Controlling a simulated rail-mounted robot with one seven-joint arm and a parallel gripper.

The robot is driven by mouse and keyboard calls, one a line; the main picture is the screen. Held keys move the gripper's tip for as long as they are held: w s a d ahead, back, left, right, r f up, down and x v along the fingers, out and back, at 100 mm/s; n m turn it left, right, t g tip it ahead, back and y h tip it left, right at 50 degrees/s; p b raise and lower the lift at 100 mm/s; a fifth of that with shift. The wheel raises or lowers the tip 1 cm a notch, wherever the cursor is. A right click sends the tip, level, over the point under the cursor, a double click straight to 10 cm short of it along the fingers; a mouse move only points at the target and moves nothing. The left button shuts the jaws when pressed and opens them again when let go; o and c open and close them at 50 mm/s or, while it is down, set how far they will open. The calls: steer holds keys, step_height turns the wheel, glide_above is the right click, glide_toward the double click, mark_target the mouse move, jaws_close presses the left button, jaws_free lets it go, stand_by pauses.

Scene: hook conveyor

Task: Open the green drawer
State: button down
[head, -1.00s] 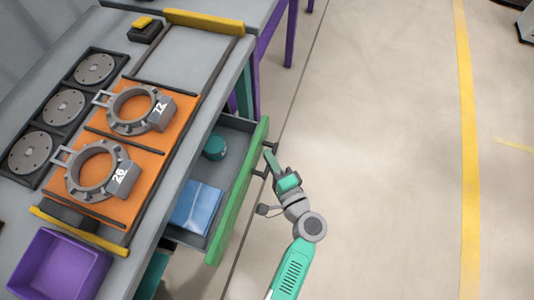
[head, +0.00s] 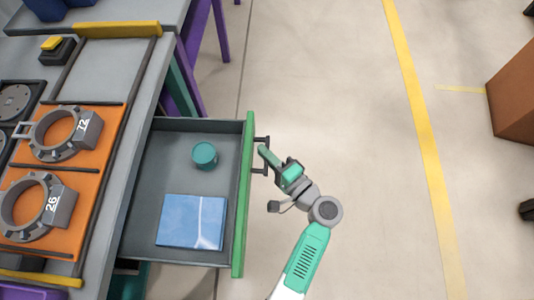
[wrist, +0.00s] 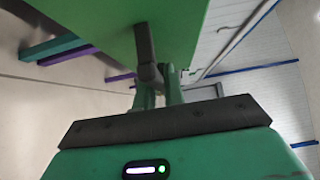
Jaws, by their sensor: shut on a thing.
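The green drawer (head: 243,195) is pulled well out from under the workbench. Its grey inside (head: 150,195) is exposed, holding a teal round container (head: 204,155) and a blue flat packet (head: 192,222). A dark bar handle (head: 266,158) is on the green front. My gripper (head: 264,153) is at the handle, in front of the drawer. In the wrist view its two green fingers (wrist: 159,92) are closed around the dark handle (wrist: 148,60), with the green front panel (wrist: 180,30) just beyond.
The workbench carries an orange board (head: 75,180) with two grey ring parts numbered 72 and 26. A yellow button box (head: 55,47) stands at the back. The floor (head: 340,100) to the right is open, with a yellow line. A brown box (head: 512,95) stands at far right.

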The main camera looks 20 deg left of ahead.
steer(key=c, duration=1.5)
jaws_free()
steer(key=p+v, duration=0.2)
steer(key=v, duration=0.5)
steer(key=shift+s+d, duration=0.2)
steer(key=shift+d, duration=0.1)
